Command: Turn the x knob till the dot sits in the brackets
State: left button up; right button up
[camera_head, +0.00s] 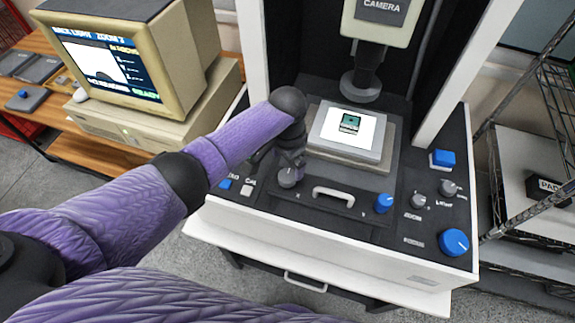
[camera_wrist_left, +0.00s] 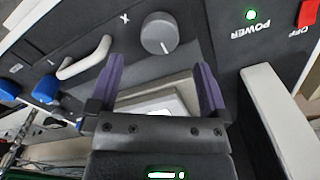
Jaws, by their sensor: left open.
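The grey x knob (camera_head: 288,178) is on the black front panel of the machine, left of the white handle. In the left wrist view the x knob (camera_wrist_left: 159,33), with a pale pointer line, is beside a letter X. My left gripper (camera_head: 290,157) is just behind the knob in the head view, partly hidden by its own wrist. In the wrist view its two purple fingers (camera_wrist_left: 159,65) are apart and empty, with the knob beyond their tips, not between them. The monitor (camera_head: 105,62) shows a white picture and text; I cannot make out a dot or brackets. My right gripper is out of view.
A white handle (camera_head: 346,194) and a blue knob (camera_head: 383,203) are right of the x knob. A stage with a small green part (camera_head: 350,123) is behind, under the camera head (camera_head: 380,20). More knobs and a large blue knob (camera_head: 453,242) are at the right.

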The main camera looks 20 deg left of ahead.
aim_at(287, 175)
pick_arm(q)
notch_tip(287, 175, up, 5)
jog(key=shift+f+p, duration=0.2)
jog(key=shift+p, duration=0.15)
